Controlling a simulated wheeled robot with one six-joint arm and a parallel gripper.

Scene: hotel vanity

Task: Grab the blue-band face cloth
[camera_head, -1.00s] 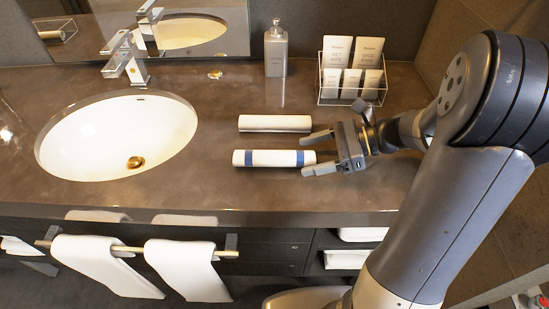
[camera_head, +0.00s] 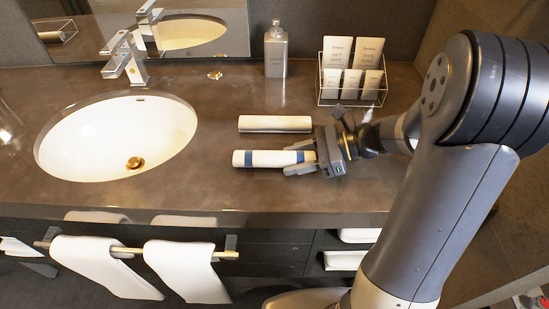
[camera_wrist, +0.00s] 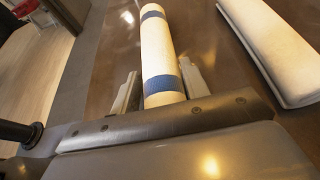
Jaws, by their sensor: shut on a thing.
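The blue-band face cloth (camera_head: 270,158) is a white roll with a blue band near each end. It lies on the brown counter, right of the sink. My gripper (camera_head: 302,162) is at its right end, with the fingers shut on the roll near the right band. In the wrist view the face cloth (camera_wrist: 156,48) runs away from me, its near end between the two fingers (camera_wrist: 160,90). The very end of the roll is hidden by the gripper body.
A second rolled cloth (camera_head: 275,124) lies just behind, and also shows at the right in the wrist view (camera_wrist: 268,45). A soap bottle (camera_head: 276,52) and a wire rack of packets (camera_head: 352,75) stand at the back. The sink (camera_head: 115,140) is left. White towels (camera_head: 188,268) hang in front.

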